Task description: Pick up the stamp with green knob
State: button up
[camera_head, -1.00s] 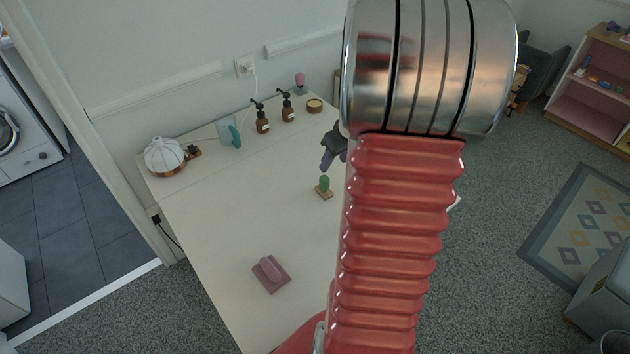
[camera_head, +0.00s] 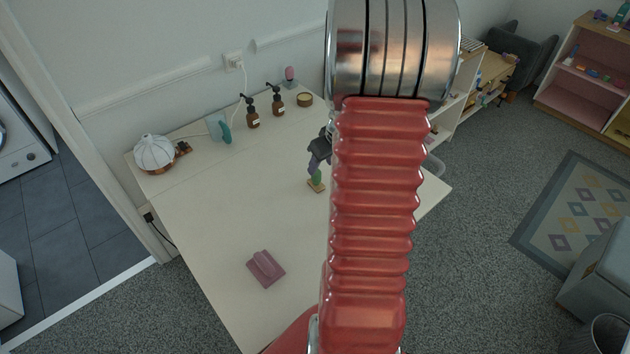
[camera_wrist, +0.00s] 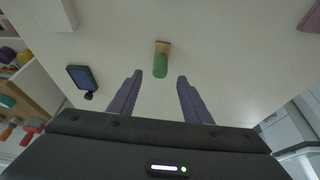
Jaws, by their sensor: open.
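The stamp with green knob (camera_head: 317,183) stands on the white table, a green knob on a small wooden base. My gripper (camera_head: 314,167) is right above or just behind it in the head view, and one finger partly overlaps the knob there. In the wrist view, the stamp (camera_wrist: 161,62) lies ahead of the fingertips, near the line midway between them. My gripper (camera_wrist: 157,80) is open, with two purple fingers apart and nothing between them. My red arm hides part of the table in the head view.
Two brown pump bottles (camera_head: 252,113), a round wooden container (camera_head: 304,99) and a white ribbed lamp (camera_head: 155,154) stand along the back. A dark blue object (camera_wrist: 81,78) shows in the wrist view. Table around the green stamp is clear.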

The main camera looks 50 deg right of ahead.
aim_at(317, 172)
jog(key=shift+x, duration=1.15)
jog(key=shift+x, duration=2.6)
grip_shut()
jog(key=shift+r, duration=0.1)
notch_tip(317, 172, up, 10)
jog(key=shift+f, duration=0.1)
